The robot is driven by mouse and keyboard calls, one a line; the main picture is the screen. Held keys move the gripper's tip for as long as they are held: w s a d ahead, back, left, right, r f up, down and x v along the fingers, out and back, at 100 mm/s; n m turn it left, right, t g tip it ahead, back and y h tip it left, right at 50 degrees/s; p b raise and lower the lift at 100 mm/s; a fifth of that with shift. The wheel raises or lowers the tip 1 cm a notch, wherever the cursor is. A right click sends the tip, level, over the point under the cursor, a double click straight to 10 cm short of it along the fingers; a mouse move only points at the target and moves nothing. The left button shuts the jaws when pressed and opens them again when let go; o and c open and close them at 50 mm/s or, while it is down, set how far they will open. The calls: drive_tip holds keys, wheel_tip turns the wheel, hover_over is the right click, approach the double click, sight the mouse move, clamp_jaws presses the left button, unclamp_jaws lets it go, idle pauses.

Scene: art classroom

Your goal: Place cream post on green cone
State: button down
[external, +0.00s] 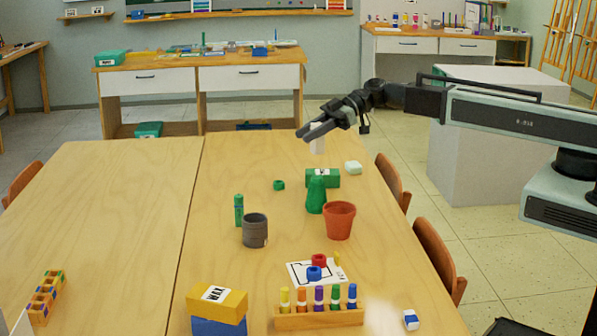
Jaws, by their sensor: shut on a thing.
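My gripper (316,130) reaches in from the right, over the far part of the table. It is shut on the cream post (318,144), a short pale upright piece that hangs below the fingers. The green cone (316,196) stands upright on the table, nearer the camera than the post and lower in the picture. The post and the cone are apart. The fingers hide the top of the post.
A green box (323,178) stands just behind the cone, and a terracotta pot (339,220) is close at its right front. A grey cup (255,230), a green bottle (239,210) and a pale green block (353,168) are nearby. The table's left half (120,220) is mostly clear.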

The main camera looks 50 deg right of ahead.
wheel_tip(320, 180, down, 7)
drive_tip(key=b, duration=0.6)
drive_tip(key=shift+f, duration=0.2)
drive_tip(key=c, duration=1.1)
unclamp_jaws()
drive_tip(key=shift+r, duration=0.1)
drive_tip(key=shift+r, duration=0.1)
drive_tip(key=p+v, duration=0.5)
drive_tip(key=v, duration=0.7)
drive_tip(key=shift+w+r, duration=0.1)
drive_tip(key=shift+r, duration=0.05)
